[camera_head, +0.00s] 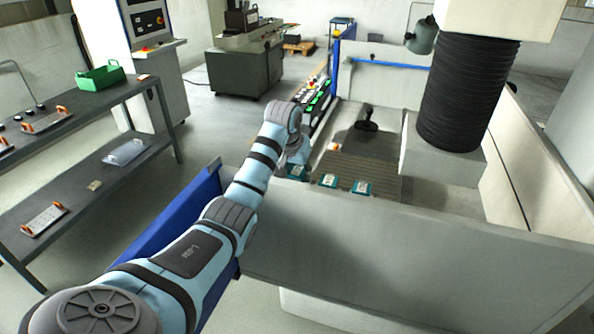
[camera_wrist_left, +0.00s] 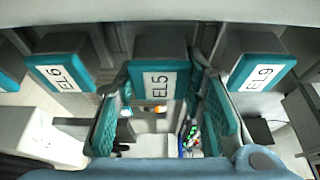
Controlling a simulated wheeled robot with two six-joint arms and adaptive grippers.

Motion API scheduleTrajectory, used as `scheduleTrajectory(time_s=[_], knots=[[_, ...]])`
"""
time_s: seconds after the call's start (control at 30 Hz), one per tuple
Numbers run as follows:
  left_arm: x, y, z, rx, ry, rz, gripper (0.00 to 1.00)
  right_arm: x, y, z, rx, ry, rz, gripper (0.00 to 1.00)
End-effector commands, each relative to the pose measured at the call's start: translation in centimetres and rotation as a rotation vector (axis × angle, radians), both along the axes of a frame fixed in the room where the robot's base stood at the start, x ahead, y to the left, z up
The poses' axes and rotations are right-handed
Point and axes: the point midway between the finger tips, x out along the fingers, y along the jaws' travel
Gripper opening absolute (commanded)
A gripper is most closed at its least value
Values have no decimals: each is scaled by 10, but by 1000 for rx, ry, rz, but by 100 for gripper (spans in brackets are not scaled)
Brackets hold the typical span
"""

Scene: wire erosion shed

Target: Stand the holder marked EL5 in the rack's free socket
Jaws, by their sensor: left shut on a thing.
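The holder marked EL5 (camera_wrist_left: 160,85), a dark block with a teal front and white label, sits between the teal-padded fingers of my left gripper (camera_wrist_left: 163,100) in the left wrist view. The gripper is shut on it. Holder EL6 (camera_wrist_left: 60,72) is to its left and holder EL9 (camera_wrist_left: 258,70) to its right. Teal holders (camera_head: 328,180) (camera_head: 361,187) show in a row behind that wall, labels too small to read. I cannot make out the free socket. My right gripper is out of view.
The tank's near wall (camera_head: 400,235) runs below the holder row. A slatted table (camera_head: 358,172) lies beyond it, with a black bellows column (camera_head: 465,95) to the right. A grey shelf (camera_head: 90,165) with a green basket (camera_head: 102,76) stands left.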

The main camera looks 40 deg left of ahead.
Motion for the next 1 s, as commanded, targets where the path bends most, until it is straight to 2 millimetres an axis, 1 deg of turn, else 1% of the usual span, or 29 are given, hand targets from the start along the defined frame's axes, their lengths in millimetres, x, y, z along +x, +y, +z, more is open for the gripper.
scheduleTrajectory(time_s=[0.1,0.37,0.4,0.53,0.87,0.97,1.0], knots=[[0,0,-2,0,0,0,0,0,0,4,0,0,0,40],[0,0,-4,0,-1,0,0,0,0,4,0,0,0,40],[0,0,-4,0,-1,0,38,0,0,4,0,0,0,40],[0,0,-4,0,0,0,59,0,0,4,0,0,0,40],[-1,0,-2,0,1,0,60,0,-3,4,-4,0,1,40],[-5,-1,10,2,-3,1,60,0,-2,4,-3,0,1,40],[-8,-2,18,2,-4,1,60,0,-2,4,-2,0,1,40]])
